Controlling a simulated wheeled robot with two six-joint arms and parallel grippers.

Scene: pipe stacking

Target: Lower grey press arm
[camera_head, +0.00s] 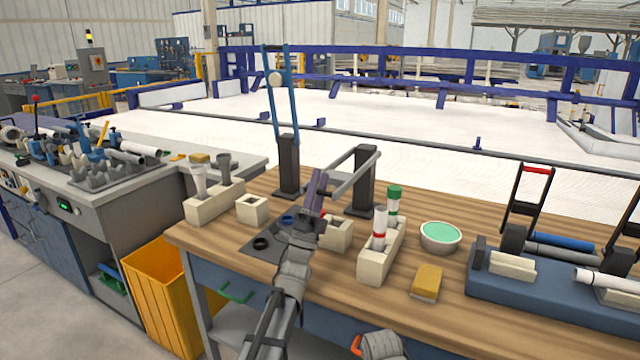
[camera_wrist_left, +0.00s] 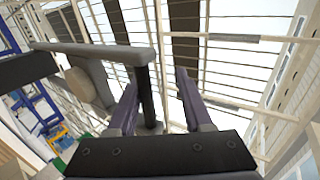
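The grey press arm (camera_head: 359,174) is a lever frame on the right dark post (camera_head: 364,195) of the press. It stretches from the post top toward my left gripper, tilted slightly down. My left gripper (camera_head: 318,184) is at its near end. In the left wrist view the left gripper (camera_wrist_left: 158,98) has its fingers apart. A dark bar (camera_wrist_left: 148,95) shows between them, nearer the left finger; I cannot tell whether it touches. A grey beam with a round pad (camera_wrist_left: 80,88) lies to the left. The blue press arm (camera_head: 283,95) stands raised on the left post (camera_head: 288,168). My right gripper is not visible.
A cream block (camera_head: 337,234) sits under the grey arm. A cream holder (camera_head: 379,259) with upright tubes, a green-filled bowl (camera_head: 440,237) and a yellow sponge (camera_head: 426,283) stand to the right. A blue fixture (camera_head: 540,290) fills the right end. The front centre of the wooden table is fairly clear.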

